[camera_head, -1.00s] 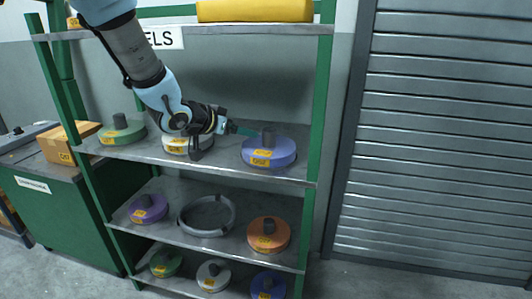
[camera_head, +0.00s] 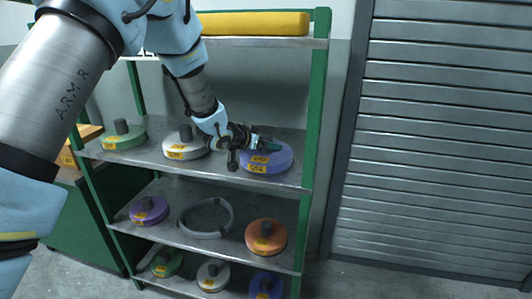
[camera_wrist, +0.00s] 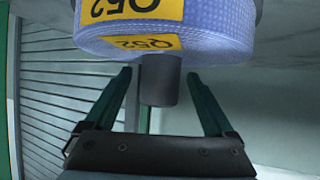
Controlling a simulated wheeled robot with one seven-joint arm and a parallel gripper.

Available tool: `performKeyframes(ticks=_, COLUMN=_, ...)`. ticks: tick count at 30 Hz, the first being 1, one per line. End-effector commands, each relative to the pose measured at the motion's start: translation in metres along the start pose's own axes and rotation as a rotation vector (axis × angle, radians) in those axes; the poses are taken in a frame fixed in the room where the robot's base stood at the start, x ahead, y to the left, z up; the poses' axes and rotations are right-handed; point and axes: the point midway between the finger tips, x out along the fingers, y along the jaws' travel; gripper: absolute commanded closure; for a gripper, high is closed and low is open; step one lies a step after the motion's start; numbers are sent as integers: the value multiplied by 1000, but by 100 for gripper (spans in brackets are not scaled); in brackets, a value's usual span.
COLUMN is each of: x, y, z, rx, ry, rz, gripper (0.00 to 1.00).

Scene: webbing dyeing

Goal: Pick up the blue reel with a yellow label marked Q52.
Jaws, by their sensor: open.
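The blue reel (camera_head: 277,160) with yellow labels lies on the right end of the upper shelf in the head view. In the wrist view the blue reel (camera_wrist: 215,38) shows a yellow label reading Q52, upside down, and a dark grey hub post (camera_wrist: 160,82). My gripper (camera_wrist: 160,78) is open, with one green finger on each side of the hub post and visible gaps to it. In the head view my gripper (camera_head: 272,144) is at the reel's top, hiding its hub and part of its left side.
A white reel (camera_head: 185,150) and a green reel (camera_head: 122,140) stand left on the same shelf (camera_head: 215,168). Purple (camera_head: 148,211) and orange (camera_head: 266,237) reels and a grey ring (camera_head: 228,215) sit below. A green upright (camera_head: 312,130) stands close right of the blue reel.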

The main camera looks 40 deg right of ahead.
Motion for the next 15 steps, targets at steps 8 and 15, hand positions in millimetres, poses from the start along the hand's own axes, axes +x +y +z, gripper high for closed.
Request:
performKeyframes(ticks=8, x=2, y=0, z=0, rx=0, ry=1, rz=-1, gripper=13)
performKeyframes(ticks=15, x=2, y=0, z=0, rx=0, ry=1, rz=0, gripper=40)
